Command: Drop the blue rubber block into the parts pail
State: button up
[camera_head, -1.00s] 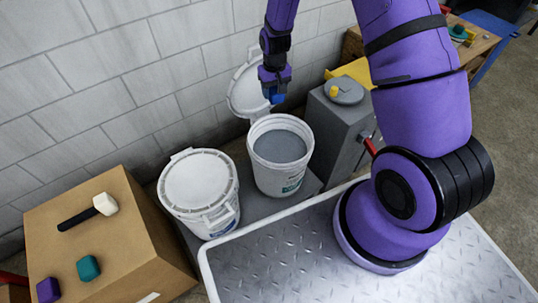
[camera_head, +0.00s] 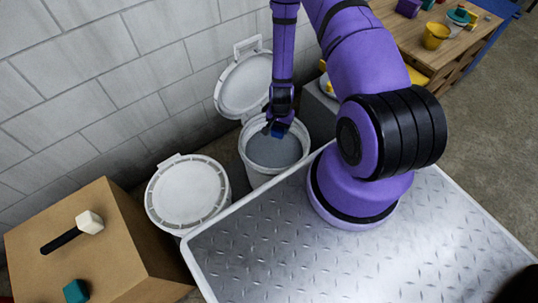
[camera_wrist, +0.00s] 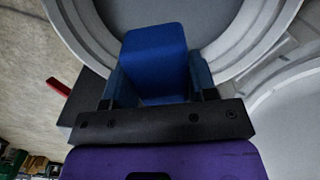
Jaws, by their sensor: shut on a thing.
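My gripper (camera_head: 276,127) is shut on the blue rubber block (camera_wrist: 155,52), which shows between the fingers in the wrist view. In the head view the block (camera_head: 279,131) is a small blue patch at the fingertips. The parts pail (camera_head: 249,160) is white and open, with a grey inside. My gripper points down over the pail's mouth, near its back rim. In the wrist view the pail's rim (camera_wrist: 258,40) curves past the block, with the grey inside beyond it. I cannot tell how far the block is above the pail's bottom.
A lidded white bucket (camera_head: 187,193) stands left of the pail. A cardboard box (camera_head: 110,235) with a mallet (camera_head: 88,222) and a teal block (camera_head: 76,291) is at lower left. A workbench (camera_head: 440,45) stands at upper right.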

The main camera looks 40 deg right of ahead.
jog(key=shift+f, duration=2.6)
jog(key=o, duration=1)
jog(key=shift+r, duration=0.1)
notch_tip(320, 180, up, 11)
jog(key=shift+f, duration=0.15)
